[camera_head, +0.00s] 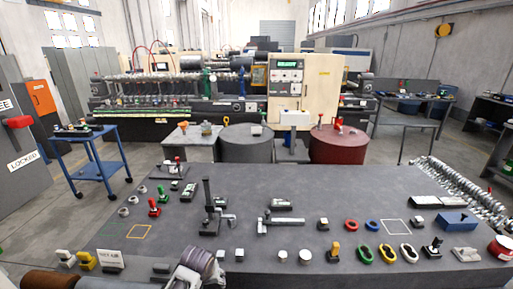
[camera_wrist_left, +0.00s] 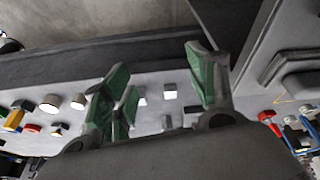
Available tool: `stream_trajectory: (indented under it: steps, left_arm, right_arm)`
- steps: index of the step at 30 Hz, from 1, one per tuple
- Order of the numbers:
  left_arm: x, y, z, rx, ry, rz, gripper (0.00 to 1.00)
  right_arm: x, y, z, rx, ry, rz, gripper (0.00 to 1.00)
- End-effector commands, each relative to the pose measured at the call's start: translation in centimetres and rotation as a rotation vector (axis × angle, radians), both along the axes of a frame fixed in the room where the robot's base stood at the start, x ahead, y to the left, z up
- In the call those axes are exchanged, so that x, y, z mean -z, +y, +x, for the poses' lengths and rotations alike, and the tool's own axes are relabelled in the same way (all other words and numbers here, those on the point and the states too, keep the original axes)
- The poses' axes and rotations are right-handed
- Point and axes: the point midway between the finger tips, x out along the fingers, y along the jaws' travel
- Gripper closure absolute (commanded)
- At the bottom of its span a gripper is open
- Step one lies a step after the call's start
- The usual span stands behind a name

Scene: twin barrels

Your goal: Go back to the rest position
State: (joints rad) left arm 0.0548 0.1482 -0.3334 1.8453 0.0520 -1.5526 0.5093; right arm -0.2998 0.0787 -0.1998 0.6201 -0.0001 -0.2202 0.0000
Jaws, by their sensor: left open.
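My left gripper (camera_wrist_left: 155,68) shows in the left wrist view with its green-padded fingers spread apart. Nothing is between them. Small parts on the grey workbench show behind and around the fingers, apart from them. In the head view the grey workbench (camera_head: 290,225) fills the foreground. A grey ribbed cylindrical shape (camera_head: 203,264) shows at its front edge; I cannot tell whether it is part of my left arm. My right gripper is not in either view.
Clamps, rings and blocks cover much of the bench, including a dark upright stand (camera_head: 209,208) and a blue box (camera_head: 456,221). Beyond it stand a grey barrel (camera_head: 247,145) and a red barrel (camera_head: 335,147). A blue cart (camera_head: 88,151) stands left, with open floor around it.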

Motion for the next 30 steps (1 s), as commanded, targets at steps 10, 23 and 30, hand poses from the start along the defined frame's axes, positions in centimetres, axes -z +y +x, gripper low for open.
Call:
stream_trajectory:
  steps: [10, 23, 30]
  left_arm:
    - [-0.3, 1.2, -6.1, 0.097, 0.004, 0.0, 0.42]
    - [-2.2, 3.5, -13.4, 0.205, 0.001, 0.025, 0.42]
    - [-3.6, 4.9, -16.5, 0.254, -0.001, 0.048, 0.42]
  right_arm:
    - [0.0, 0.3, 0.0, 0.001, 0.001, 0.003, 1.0]
    - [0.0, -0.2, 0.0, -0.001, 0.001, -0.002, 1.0]
    - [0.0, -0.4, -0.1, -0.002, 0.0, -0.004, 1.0]
